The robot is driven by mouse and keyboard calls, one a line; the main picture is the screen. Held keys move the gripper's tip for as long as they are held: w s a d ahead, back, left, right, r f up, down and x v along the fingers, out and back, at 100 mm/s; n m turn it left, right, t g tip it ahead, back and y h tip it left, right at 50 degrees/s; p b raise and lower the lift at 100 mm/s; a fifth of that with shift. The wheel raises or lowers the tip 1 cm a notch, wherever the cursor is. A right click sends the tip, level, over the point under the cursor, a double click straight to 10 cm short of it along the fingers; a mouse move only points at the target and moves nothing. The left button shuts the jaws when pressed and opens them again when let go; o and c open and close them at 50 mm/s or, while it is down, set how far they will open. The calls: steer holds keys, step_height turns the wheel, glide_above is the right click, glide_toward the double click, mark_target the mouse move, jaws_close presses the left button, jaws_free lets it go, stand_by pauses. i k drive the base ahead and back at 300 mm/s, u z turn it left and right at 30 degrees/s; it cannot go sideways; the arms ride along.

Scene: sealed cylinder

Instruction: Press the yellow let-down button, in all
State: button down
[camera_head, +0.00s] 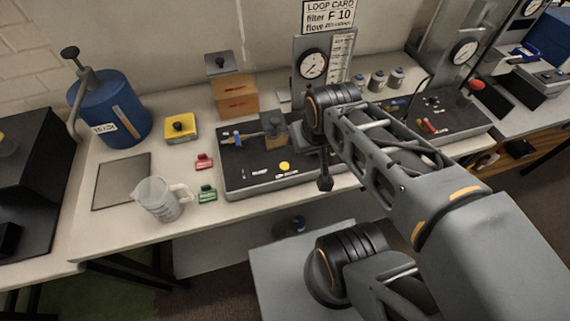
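A small round yellow button (284,166) sits on the sloped top of a dark grey control unit (243,179) on the bench. My gripper (325,184) points down to the right of the button, over or in front of the unit's right part. It is apart from the button in the picture. Its fingers are small and dark here, and I cannot tell whether they are open or shut. My arm hides the right end of the unit. A yellow box with a black knob (181,128) stands separately to the unit's left.
A clear jug (160,199), red clip (204,162) and green clip (207,193) lie left of the unit. A blue cylinder (112,108) stands at the back left. Behind are a wooden box (236,95) and a gauge panel (312,65). A second dark unit (440,118) stands at right.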

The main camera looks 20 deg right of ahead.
mark_target(284, 166)
steer(key=k, duration=0.5)
steer(key=z, duration=1.6)
steer(key=k, duration=1.15)
steer(key=u, duration=1.35)
steer(key=i, duration=0.5)
